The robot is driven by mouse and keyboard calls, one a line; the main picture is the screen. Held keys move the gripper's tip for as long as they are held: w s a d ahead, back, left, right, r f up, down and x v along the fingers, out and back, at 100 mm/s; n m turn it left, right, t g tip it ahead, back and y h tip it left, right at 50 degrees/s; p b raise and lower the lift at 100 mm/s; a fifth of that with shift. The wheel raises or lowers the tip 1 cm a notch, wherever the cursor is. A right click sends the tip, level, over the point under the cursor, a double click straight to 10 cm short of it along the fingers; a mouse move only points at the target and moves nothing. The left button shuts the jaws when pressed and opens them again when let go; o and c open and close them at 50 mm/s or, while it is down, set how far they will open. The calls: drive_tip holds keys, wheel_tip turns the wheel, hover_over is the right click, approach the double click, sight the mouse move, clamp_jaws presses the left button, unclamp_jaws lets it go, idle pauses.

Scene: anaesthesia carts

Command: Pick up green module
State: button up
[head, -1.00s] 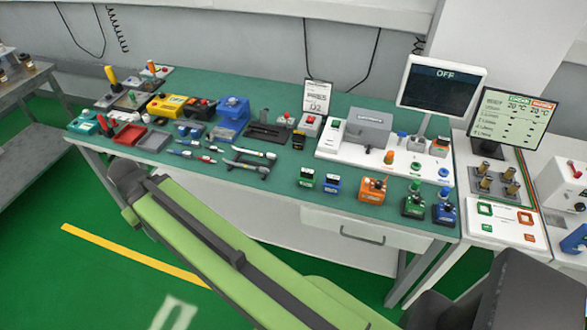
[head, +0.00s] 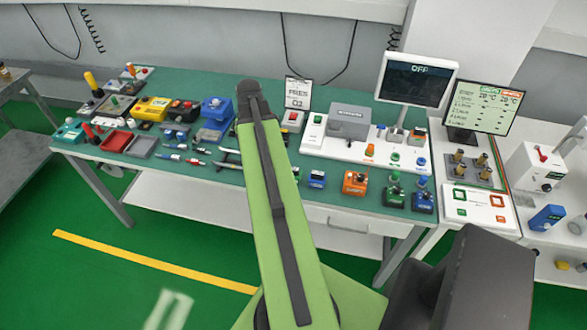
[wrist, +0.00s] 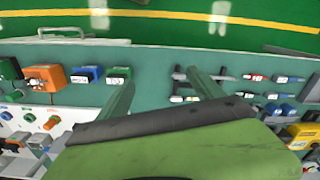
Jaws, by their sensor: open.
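A small green module (wrist: 119,75) stands on the green bench in the wrist view, close to the left finger's tip; contact cannot be judged. In the head view the small green module (head: 297,173) shows just right of my arm, partly covered. A larger green module (head: 394,196) with a knob stands further right in the head view, and its edge shows at the far left of the wrist view (wrist: 8,76). My arm hides the gripper in the head view.
Beside the small green module stand a blue module (wrist: 86,75) and an orange module (wrist: 45,78). A white panel (head: 330,150) stands behind the modules.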

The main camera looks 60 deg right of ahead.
sight(294, 169)
drive_tip(key=s+d+r+m+p, duration=0.1)
drive_tip(key=s+d+r+m, duration=0.15)
drive_tip(key=s+d, duration=0.7)
drive_tip(key=shift+m, duration=0.35)
drive_tip(key=f+b, duration=1.2)
drive_tip(key=f, duration=0.1)
drive_tip(key=shift+a, duration=0.3)
drive_tip(key=shift+r, duration=0.1)
drive_tip(key=f+b, duration=0.1)
drive_tip(key=b, duration=0.1)
drive_tip(key=f+b, duration=0.1)
drive_tip(key=f, duration=0.1)
drive_tip(key=f+b, duration=0.2)
drive_tip(key=shift+w+f+b, duration=0.2)
drive_tip(key=shift+w+b, duration=0.1)
drive_tip(key=shift+b, duration=0.05)
drive_tip(key=shift+r, duration=0.2)
drive_tip(key=c, duration=1.2)
